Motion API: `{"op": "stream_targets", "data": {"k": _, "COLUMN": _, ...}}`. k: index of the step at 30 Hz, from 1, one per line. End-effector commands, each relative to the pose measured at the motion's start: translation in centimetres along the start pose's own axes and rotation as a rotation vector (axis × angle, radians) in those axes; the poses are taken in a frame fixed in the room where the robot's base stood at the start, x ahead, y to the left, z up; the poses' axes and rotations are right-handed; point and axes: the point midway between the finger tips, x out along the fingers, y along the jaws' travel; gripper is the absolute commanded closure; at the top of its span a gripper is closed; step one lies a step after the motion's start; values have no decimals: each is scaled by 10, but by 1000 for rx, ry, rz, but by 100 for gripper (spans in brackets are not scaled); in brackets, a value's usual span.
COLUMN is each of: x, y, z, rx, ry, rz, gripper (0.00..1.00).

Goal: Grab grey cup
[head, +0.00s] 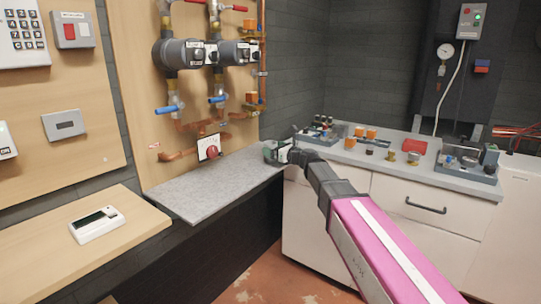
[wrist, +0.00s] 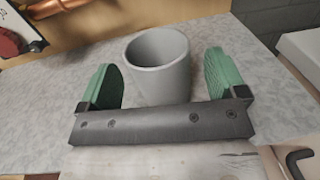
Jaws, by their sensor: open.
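The grey cup (wrist: 158,68) stands upright on a speckled grey countertop, with its open rim facing up in the wrist view. My gripper (wrist: 160,85) is open, with one green finger pad on each side of the cup. The cup is between the pads, and gaps show on both sides. The dark gripper bar hides the cup's lower near side. In the head view my gripper (head: 284,152) is at the right end of the grey counter (head: 215,184), and I cannot make out the cup there.
A red round knob on a white plate (head: 209,148) and copper pipes are on the wall behind the counter. A white cabinet (head: 430,205) with trays of small parts stands to the right. A white device (head: 97,225) lies on the wooden ledge at left.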

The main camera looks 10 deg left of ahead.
Motion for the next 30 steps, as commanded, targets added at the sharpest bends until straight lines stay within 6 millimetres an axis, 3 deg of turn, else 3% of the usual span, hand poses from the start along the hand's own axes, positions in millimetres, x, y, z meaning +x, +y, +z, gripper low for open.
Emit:
{"op": "stream_targets", "data": {"k": 4, "x": 21, "y": -1, "z": 0, "rx": 0, "ry": 1, "rz": 1, "gripper": 10}}
{"op": "stream_targets", "data": {"k": 11, "x": 22, "y": 0, "z": 0, "rx": 0, "ry": 1, "rz": 0, "gripper": 10}}
{"op": "stream_targets", "data": {"k": 12, "x": 22, "y": 0, "z": 0, "rx": 0, "ry": 1, "rz": 0, "gripper": 16}}
{"op": "stream_targets", "data": {"k": 16, "x": 22, "y": 0, "z": 0, "rx": -1, "ry": 1, "rz": 0, "gripper": 59}}
{"op": "stream_targets", "data": {"k": 17, "x": 22, "y": 0, "z": 0, "rx": -1, "ry": 1, "rz": 0, "gripper": 64}}
{"op": "stream_targets", "data": {"k": 30, "x": 22, "y": 0, "z": 5, "rx": -2, "ry": 0, "rz": 1, "gripper": 64}}
